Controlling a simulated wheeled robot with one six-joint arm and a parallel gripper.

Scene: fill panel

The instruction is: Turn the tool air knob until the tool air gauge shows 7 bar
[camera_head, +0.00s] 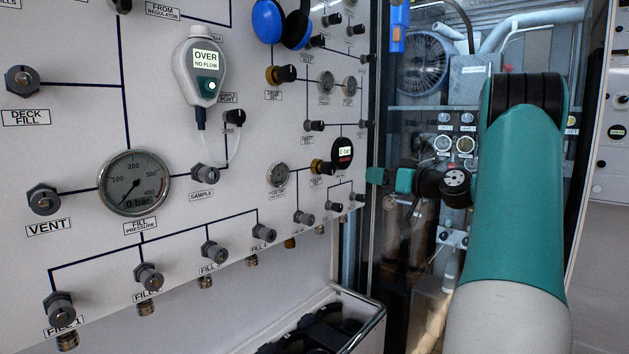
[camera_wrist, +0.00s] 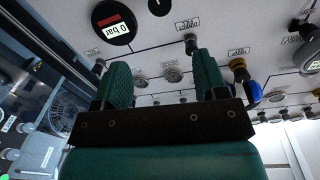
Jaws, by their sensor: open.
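Small panel labels are too small to read, so I cannot tell for certain which knob and gauge are tool air. A round black gauge (camera_head: 342,153) with a lit display and red band sits near the panel's right edge. In the wrist view the gauge (camera_wrist: 110,27) appears upside down and seems to read 0 bar. A dark knob with a brass collar (camera_head: 319,166) is just left of it; a dark knob (camera_wrist: 160,6) shows beside the gauge in the wrist view. My gripper (camera_head: 389,177) is open and empty, right of the gauge; its fingers (camera_wrist: 160,75) face the panel.
The fill pressure gauge (camera_head: 134,183) reads 0 bar. A handheld meter (camera_head: 200,72) shows OVER, NO FLOW. Blue ear defenders (camera_head: 268,20) hang above. Several small knobs crowd the panel around the black gauge. An open bin (camera_head: 352,302) stands below.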

